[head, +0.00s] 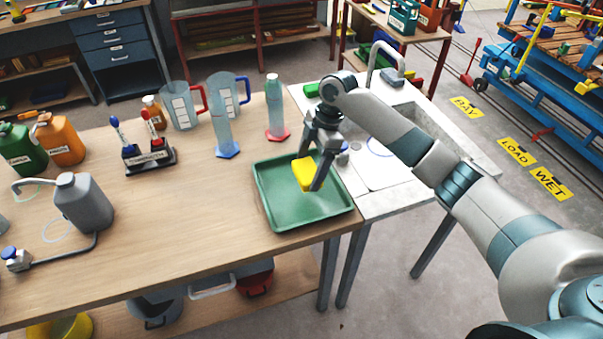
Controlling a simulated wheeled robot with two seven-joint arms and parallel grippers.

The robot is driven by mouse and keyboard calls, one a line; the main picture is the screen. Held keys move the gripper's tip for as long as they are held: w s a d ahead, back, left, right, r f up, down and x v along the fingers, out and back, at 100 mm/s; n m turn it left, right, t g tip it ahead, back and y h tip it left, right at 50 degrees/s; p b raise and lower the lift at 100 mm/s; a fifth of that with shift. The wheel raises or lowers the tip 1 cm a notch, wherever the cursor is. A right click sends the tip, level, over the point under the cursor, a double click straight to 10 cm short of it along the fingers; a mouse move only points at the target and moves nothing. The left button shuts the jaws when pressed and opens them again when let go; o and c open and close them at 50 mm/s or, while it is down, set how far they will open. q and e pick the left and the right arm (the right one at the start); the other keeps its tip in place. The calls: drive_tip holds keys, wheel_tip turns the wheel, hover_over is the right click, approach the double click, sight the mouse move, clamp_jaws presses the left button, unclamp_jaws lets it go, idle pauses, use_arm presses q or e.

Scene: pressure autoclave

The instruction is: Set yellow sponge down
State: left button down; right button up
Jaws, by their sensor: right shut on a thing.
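The yellow sponge (304,174) is between the fingers of my right gripper (314,180), which is shut on it. The gripper points down over the green tray (281,215), near the right end of the wooden table. The sponge appears over the inside of the tray. I cannot tell whether it touches the tray floor. My left gripper is not in the head view.
Two measuring cylinders (224,135) and two jugs (182,108) stand behind the tray. A bottle rack (148,157) and grey canister (82,204) are to the left. A sink counter (384,178) adjoins on the right. The table's middle front is clear.

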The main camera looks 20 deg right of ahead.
sight(302, 176)
drive_tip(key=shift+w+a+f, duration=0.7)
drive_tip(key=shift+w+a, duration=0.05)
drive_tip(key=shift+a, duration=0.1)
drive_tip(key=shift+f+p, duration=1.15)
drive_tip(key=shift+f, duration=0.85)
drive_tip(key=shift+f, duration=0.15)
drive_tip(key=o, duration=1.1)
